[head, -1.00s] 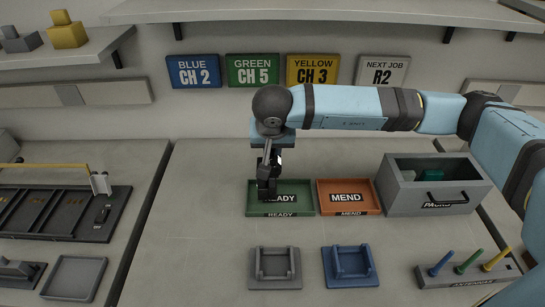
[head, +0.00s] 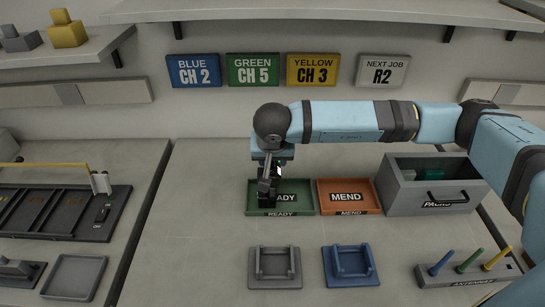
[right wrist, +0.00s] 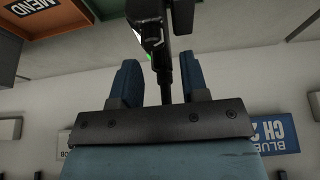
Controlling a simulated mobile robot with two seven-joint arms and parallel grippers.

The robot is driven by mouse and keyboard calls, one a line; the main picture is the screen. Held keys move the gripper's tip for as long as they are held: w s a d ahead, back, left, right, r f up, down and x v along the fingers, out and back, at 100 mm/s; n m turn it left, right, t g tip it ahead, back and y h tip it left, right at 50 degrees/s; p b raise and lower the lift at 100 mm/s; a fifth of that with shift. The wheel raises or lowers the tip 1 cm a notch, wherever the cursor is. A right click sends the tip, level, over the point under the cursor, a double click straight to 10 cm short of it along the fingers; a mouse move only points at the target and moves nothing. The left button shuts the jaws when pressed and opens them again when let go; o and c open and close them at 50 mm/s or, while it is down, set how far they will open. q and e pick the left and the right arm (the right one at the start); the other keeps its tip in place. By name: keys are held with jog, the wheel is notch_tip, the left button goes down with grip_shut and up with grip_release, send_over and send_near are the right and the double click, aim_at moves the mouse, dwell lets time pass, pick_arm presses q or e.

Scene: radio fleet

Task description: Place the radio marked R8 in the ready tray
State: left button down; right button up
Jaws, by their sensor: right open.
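A dark handheld radio (head: 266,190) stands at the left end of the green ready tray (head: 309,191), covering part of its label. My right gripper (head: 271,168) is directly above it, with its fingers open around the antenna. In the right wrist view, the radio (right wrist: 150,22) shows its black body and a small green spot. Its thin antenna reaches between the two blue fingers of my right gripper (right wrist: 163,82), with a gap on each side. The radio's marking cannot be read. My left gripper is not in view.
The orange mend tray (head: 348,183) sits right beside the ready tray and looks empty. A grey crate (head: 400,200) stands further right. Grey (head: 275,283) and blue (head: 350,281) holders and an antenna stand (head: 470,275) lie in front. The bench left of the ready tray is clear.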

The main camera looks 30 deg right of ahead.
jog(key=v, duration=1.2)
